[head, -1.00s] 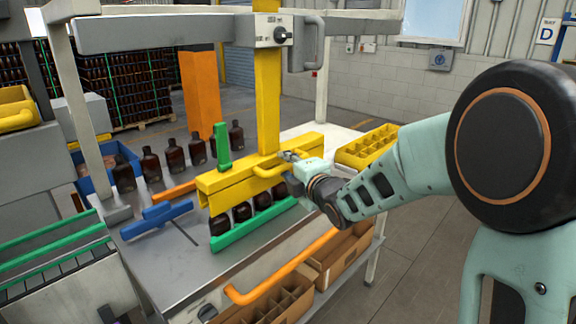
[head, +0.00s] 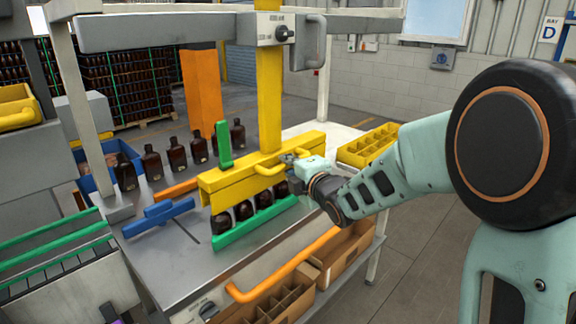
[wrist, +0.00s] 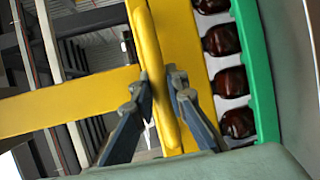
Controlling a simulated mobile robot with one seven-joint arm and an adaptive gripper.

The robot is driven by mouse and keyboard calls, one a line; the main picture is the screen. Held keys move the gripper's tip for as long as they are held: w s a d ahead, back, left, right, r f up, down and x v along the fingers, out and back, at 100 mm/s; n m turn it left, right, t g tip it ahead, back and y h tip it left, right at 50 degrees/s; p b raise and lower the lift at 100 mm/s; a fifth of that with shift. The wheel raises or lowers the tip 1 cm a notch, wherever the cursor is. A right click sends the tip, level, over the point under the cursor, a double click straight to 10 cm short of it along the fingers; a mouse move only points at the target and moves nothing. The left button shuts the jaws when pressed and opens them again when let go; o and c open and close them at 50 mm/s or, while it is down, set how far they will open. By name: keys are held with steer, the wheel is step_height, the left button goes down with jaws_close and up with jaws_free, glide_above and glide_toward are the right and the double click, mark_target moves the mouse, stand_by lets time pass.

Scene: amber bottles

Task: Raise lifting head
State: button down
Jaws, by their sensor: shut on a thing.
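The yellow lifting head (head: 230,190) is a wide beam hung from a yellow column (head: 269,95) over the table. Several amber bottles (head: 244,210) stand under it, behind a green rail (head: 250,225), and their tops are hidden by the beam. A yellow handle (head: 268,171) sticks out of the beam's front. My gripper (head: 292,159) is at the right end of this handle. In the wrist view the two fingers (wrist: 158,95) lie on either side of the yellow handle bar (wrist: 150,50), shut on it. The green rail and bottles show at the right there.
More amber bottles (head: 177,155) stand in a row behind the beam at the left. A blue stop (head: 157,215) and an orange bar (head: 176,190) lie left of the beam. A yellow divided crate (head: 368,146) sits at the right. A grey crossbar (head: 180,32) spans above.

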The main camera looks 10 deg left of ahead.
steer(key=p, duration=0.9)
glide_toward(278, 86)
steer(key=x, duration=0.3)
steer(key=shift+w+a+f, duration=0.2)
steer(key=shift+w+f, duration=0.1)
steer(key=shift+f, duration=0.05)
steer(key=c, duration=2.1)
jaws_free()
steer(key=shift+r, duration=0.1)
steer(key=shift+o, duration=1.1)
steer(key=shift+f, duration=0.2)
